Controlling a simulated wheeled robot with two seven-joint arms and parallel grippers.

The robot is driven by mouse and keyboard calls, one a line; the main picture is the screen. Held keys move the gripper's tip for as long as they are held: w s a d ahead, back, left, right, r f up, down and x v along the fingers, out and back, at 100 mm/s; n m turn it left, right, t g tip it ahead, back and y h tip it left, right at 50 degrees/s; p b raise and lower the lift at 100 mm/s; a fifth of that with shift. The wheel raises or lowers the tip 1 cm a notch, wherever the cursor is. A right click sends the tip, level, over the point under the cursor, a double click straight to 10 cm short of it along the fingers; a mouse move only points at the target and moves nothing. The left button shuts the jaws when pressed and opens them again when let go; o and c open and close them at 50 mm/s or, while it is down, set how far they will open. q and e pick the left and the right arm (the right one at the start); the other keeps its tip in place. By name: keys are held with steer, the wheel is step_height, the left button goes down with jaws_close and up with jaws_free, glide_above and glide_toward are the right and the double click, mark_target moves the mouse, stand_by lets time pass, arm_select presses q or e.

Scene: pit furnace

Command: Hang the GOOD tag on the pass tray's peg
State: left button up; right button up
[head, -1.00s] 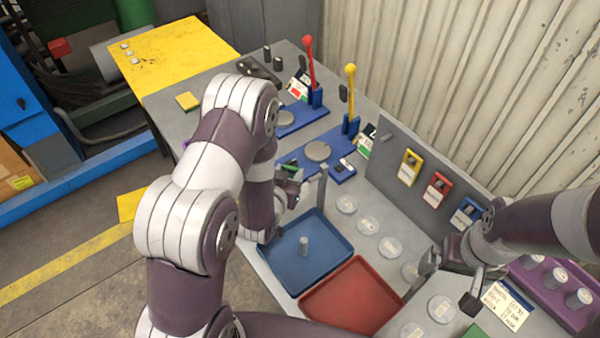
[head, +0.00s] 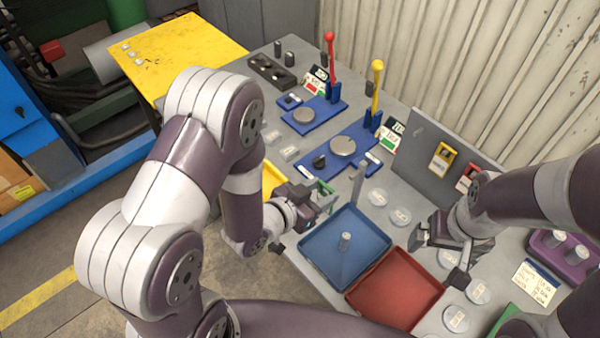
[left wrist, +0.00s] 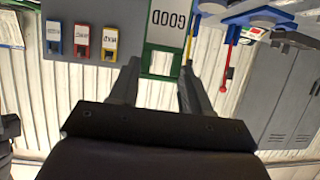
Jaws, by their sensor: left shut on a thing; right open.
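My left gripper (head: 312,200) is shut on the GOOD tag (left wrist: 165,28), a green-framed tag with a white label; it appears upside down in the left wrist view. In the head view only a green edge of the tag (head: 325,188) shows, partly hidden by the gripper. A grey upright post (head: 358,184) stands at the far edge of the blue tray (head: 318,255), just right of the tag and apart from it. A short peg (head: 345,241) stands inside the blue tray. My right gripper (head: 441,259) is open and empty by the red tray. Which tray is the pass tray is not legible.
The red tray (head: 400,290) adjoins the blue one. A grey board (head: 420,160) holds a yellow tag (head: 443,160) and a red tag (head: 467,177). Blue fixtures with a red lever (head: 330,60) and a yellow lever (head: 376,88) stand behind. Pale discs (head: 378,197) lie nearby.

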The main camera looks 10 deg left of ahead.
mark_target(351, 176)
arm_select(q)
steer(key=shift+w+d+m+g+h, duration=0.25)
steer(key=shift+d+m+g+h, duration=0.05)
steer(key=shift+d, duration=0.65)
steer(key=shift+w+d, duration=0.15)
steer(key=shift+w, duration=0.6)
steer(key=shift+w+d, duration=0.1)
steer(key=shift+w, duration=0.25)
steer(key=shift+w+d+f+b, duration=0.2)
steer(key=shift+w+d+b, duration=0.15)
steer(key=shift+w+d, duration=0.8)
steer(key=shift+w, duration=0.2)
steer(key=shift+b+x, duration=0.7)
steer(key=shift+x, duration=0.35)
steer(key=shift+s+f, duration=0.1)
arm_select(e)
steer(key=shift+a+f, duration=0.3)
steer(key=shift+f, duration=0.2)
steer(key=shift+a+f, duration=0.25)
steer(key=shift+f, duration=0.25)
